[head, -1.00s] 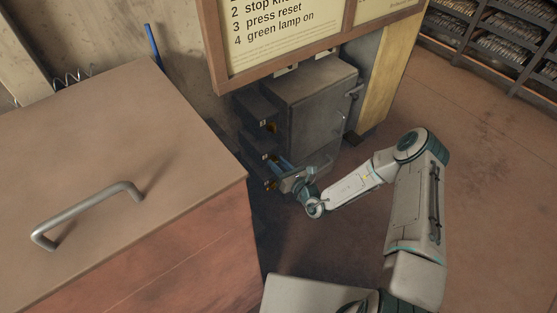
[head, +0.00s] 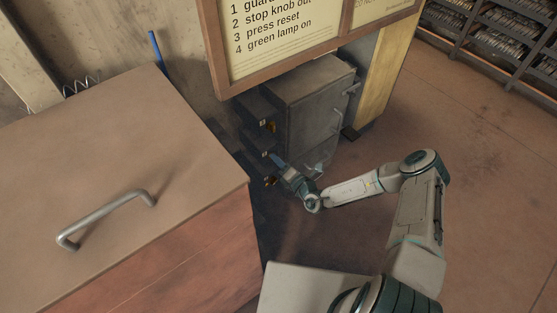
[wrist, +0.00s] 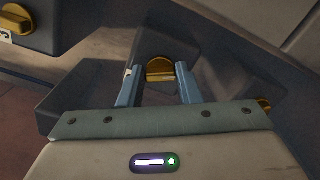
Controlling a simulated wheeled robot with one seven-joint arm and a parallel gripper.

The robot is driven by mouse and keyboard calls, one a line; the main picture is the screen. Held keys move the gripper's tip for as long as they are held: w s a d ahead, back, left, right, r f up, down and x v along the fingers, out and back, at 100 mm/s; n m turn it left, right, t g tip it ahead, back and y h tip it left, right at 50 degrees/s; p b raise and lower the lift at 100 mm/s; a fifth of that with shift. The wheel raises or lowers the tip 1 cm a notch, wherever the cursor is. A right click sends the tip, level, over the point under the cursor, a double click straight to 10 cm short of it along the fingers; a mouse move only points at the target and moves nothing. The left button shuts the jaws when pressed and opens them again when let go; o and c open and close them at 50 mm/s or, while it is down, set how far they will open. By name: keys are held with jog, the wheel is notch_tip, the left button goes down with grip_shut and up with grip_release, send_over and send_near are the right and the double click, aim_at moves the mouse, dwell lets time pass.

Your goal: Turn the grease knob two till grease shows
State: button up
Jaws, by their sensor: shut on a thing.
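My gripper (wrist: 160,84) has its two blue fingers on either side of a yellow knob (wrist: 158,68) and is shut on it. This knob is the middle one of three yellow knobs on dark stepped housings. Its label is mostly hidden by the left finger. Another knob (wrist: 28,18), beside a label that reads 3, is at upper left in the wrist view.
A grey cabinet (head: 315,115) stands right behind the housings, under a framed instruction board (head: 280,40). A large brown-topped box (head: 120,160) with a metal handle stands close on the left. Open floor (head: 480,170) lies to the right, with shelving (head: 500,40) beyond.

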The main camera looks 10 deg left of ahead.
jog(key=shift+f+m, duration=0.1)
jog(key=shift+m, duration=0.3)
jog(key=o, duration=1)
jog(key=shift+d, duration=0.1)
jog(key=p+v, duration=0.2)
jog(key=v, duration=1.1)
jog(key=shift+s+d+p, duration=0.2)
jog(key=shift+s+p, duration=0.1)
jog(key=shift+p, duration=0.05)
